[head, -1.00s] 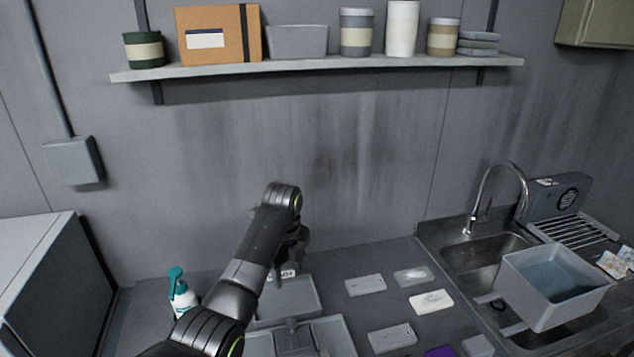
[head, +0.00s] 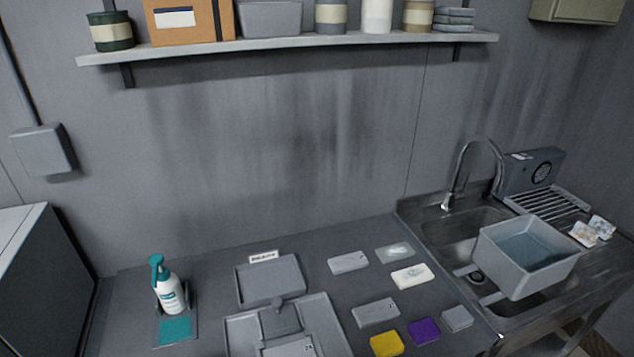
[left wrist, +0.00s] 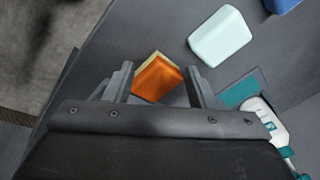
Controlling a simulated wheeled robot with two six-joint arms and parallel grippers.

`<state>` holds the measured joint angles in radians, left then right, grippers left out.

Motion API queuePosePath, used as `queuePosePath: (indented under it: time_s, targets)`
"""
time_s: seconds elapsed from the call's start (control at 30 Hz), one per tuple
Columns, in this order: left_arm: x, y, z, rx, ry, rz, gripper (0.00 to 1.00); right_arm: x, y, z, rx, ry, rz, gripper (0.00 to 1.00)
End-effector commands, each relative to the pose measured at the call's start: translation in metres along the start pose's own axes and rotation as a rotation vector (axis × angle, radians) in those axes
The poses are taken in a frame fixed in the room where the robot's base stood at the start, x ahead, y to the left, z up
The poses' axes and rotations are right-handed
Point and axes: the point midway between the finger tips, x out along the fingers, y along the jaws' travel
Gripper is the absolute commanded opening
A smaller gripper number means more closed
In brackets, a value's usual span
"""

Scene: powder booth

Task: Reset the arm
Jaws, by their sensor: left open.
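My left gripper (left wrist: 158,82) shows in the left wrist view, its two fingers apart with nothing held between them. An orange block with a yellowish edge (left wrist: 157,78) lies on the dark surface below, seen between the fingertips. I cannot tell its exact distance from the fingers. Neither of my arms shows in the head view now, and my right gripper is not in view.
On the counter stand a spray bottle (head: 169,291), a grey tray (head: 271,280), a larger fixture (head: 240,333), several flat blocks, a yellow block (head: 386,343) and a purple block (head: 424,330). A sink with a grey tub (head: 502,270) is right. A white block (left wrist: 219,37) shows in the wrist view.

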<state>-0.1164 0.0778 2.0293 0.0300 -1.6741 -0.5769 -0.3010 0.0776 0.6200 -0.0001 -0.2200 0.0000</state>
Motion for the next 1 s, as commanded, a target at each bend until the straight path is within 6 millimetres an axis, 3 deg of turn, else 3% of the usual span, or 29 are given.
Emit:
queuePosePath:
  time_s: [0.03,0.2,0.63,1.0]
  targets:
    - [-0.007,0.006,0.023,-0.078,-0.001,-0.016,0.5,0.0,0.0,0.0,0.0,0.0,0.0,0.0]
    - [-0.033,0.019,0.069,-0.294,0.014,-0.062,0.5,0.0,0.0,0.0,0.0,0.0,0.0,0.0]
    - [-0.088,0.041,0.131,-0.617,0.054,-0.129,0.5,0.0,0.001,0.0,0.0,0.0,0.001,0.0]
    - [0.011,0.042,0.135,-0.614,0.023,-0.108,0.5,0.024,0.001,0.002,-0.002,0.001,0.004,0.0]
